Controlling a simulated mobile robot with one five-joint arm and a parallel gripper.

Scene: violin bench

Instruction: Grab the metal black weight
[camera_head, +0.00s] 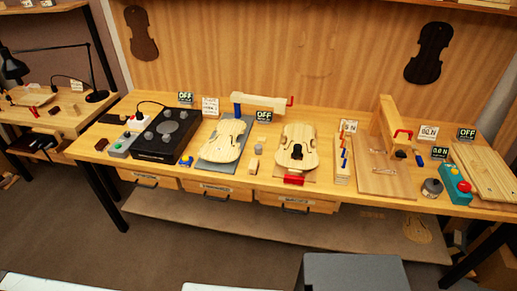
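A small, round, dark grey metal weight (432,189) with a lighter top stands on the right part of the long wooden workbench (235,105), close to its front edge. It is just left of a teal box (455,186) with coloured buttons. Nothing touches the weight from above, and it looks upright. My gripper is not in view, so I cannot see its state here.
A wooden board (385,180) lies left of the weight, and a slatted wooden piece (488,170) lies to the right. Violin plates (222,141) and a black box with knobs (167,132) fill the left side. Floor is open before the bench; a grey box (355,272) shows at the bottom.

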